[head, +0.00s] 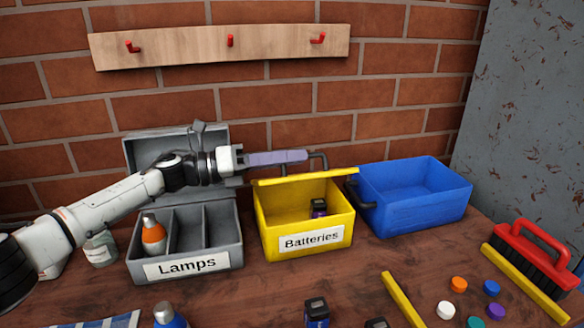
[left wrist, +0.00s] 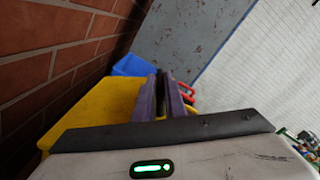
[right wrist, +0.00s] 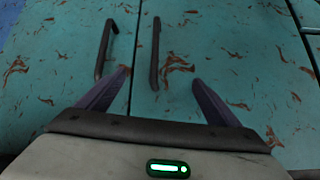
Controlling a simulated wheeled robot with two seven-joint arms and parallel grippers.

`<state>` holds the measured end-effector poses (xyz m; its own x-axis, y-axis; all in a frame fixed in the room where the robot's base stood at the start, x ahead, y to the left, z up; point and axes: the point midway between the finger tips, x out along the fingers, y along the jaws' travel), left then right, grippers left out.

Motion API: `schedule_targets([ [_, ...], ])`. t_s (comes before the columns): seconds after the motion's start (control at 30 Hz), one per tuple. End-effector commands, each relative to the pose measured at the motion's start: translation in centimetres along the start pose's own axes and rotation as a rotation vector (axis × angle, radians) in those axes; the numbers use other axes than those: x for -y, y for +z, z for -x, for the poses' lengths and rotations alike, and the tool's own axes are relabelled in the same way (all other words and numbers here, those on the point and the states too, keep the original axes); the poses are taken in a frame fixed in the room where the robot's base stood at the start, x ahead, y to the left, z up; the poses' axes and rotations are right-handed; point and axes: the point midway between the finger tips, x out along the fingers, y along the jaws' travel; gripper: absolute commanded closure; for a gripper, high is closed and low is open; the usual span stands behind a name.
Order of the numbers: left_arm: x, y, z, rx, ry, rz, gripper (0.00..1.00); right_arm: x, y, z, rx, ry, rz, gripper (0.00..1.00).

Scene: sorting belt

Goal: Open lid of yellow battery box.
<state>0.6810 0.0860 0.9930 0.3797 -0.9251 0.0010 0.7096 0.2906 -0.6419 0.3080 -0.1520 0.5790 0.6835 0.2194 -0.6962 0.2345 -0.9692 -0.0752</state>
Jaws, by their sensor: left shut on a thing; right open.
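The yellow battery box (head: 265,220), labelled "Batteries", stands on the table in the middle of the head view. Its yellow lid (head: 290,179) is raised and shows nearly edge-on along the back, so the inside is visible. A dark battery (head: 319,207) is inside. A dark handle (head: 324,160) sticks up from the lid. My left gripper (head: 303,156) reaches in from the left with its purple fingers shut on this handle; the grasp itself is partly hidden. In the left wrist view, yellow surface (left wrist: 95,108) lies beside the fingers (left wrist: 160,95). My right gripper (right wrist: 160,85) is open and empty.
An open grey lamp box (head: 185,270) stands left, a blue bin (head: 420,205) right. A red brush (head: 530,255), yellow sticks, coloured discs and loose batteries (head: 317,312) lie in front. A brick wall is close behind. My right gripper faces a teal surface with dark handles (right wrist: 155,55).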

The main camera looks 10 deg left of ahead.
Motion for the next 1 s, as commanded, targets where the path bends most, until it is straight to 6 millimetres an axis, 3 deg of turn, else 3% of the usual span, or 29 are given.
schedule_targets([
  [0.7, -0.2, 1.3, 0.0, 0.001, 0.001, -0.003, 1.0, 0.2, 0.5, 0.0, 0.003, -0.004, -0.006, 0.14],
  [0.87, -0.3, 1.3, 0.0, 0.002, 0.001, -0.003, 1.0, -1.2, 1.4, -0.1, 0.02, 0.008, -0.004, 0.41],
  [0.97, -0.3, 1.3, 0.0, 0.002, 0.001, -0.003, 1.0, -4.8, 3.9, -0.4, 0.066, 0.04, -0.004, 0.58],
  [1.0, -0.3, 1.3, 0.0, 0.002, 0.001, -0.003, 1.0, -7.1, 5.2, -0.4, 0.09, 0.061, -0.008, 0.65],
])
